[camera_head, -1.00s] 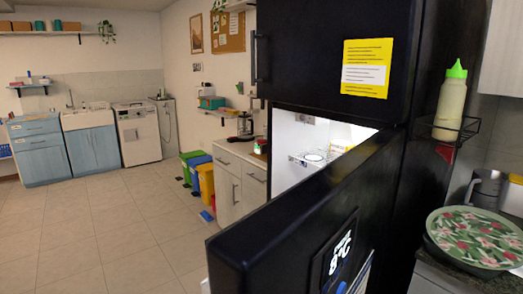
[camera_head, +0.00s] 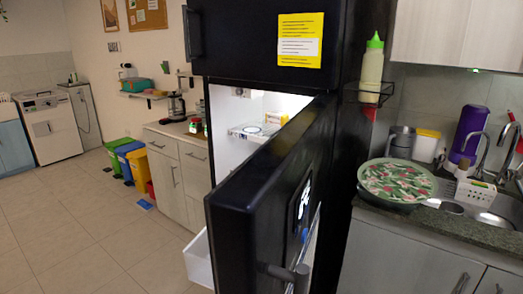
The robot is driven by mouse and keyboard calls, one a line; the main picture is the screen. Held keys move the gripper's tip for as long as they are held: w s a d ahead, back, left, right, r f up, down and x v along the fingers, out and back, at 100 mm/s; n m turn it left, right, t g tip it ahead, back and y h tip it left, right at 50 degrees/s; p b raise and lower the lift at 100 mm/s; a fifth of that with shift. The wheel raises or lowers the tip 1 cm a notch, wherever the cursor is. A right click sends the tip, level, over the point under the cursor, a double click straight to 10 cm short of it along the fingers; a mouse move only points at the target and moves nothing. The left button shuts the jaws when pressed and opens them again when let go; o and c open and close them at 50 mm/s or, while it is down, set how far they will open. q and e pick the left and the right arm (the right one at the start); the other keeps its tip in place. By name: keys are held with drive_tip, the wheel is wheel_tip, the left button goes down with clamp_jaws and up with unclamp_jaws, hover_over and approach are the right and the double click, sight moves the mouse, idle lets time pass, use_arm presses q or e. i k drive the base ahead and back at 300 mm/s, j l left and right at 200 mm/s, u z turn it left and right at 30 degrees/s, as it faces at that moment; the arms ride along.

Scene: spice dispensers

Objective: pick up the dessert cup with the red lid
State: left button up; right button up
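I cannot make out a dessert cup with a red lid for certain. The black fridge (camera_head: 255,215) stands with its lower door open toward me. Inside, a shelf (camera_head: 262,137) holds a small round item (camera_head: 250,130) and a yellow item (camera_head: 277,118), both too small to identify. The door hides much of the interior. A small jar with a reddish top (camera_head: 195,126) stands on the counter left of the fridge, also too small to tell. Neither of my grippers is in view.
A white drawer or bin (camera_head: 199,262) shows at the fridge's lower left. A counter (camera_head: 445,222) with a covered pan (camera_head: 397,183) and a sink (camera_head: 495,210) lies to the right. Coloured bins (camera_head: 131,160) stand at left.

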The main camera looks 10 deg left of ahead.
sight(198, 121)
drive_tip(key=j+z, duration=0.1)
drive_tip(key=j, duration=0.3)
drive_tip(key=k+j+z, duration=0.1)
drive_tip(key=j, duration=0.3)
drive_tip(key=k+j, duration=0.15)
drive_tip(key=j, duration=0.2)
drive_tip(key=k+j+z, duration=0.15)
drive_tip(key=j, duration=0.25)
drive_tip(key=i+j+z, duration=0.1)
drive_tip(key=j, duration=0.25)
drive_tip(key=i+j+z, duration=0.1)
drive_tip(key=i+j, duration=0.15)
drive_tip(key=i+j+z, duration=0.1)
drive_tip(key=j, duration=0.4)
drive_tip(key=i+j+z, duration=0.1)
drive_tip(key=j, duration=0.25)
drive_tip(key=i+j+z, duration=0.1)
drive_tip(key=j, duration=0.3)
drive_tip(key=i+j+z, duration=0.1)
drive_tip(key=i+j, duration=0.15)
drive_tip(key=j, duration=0.2)
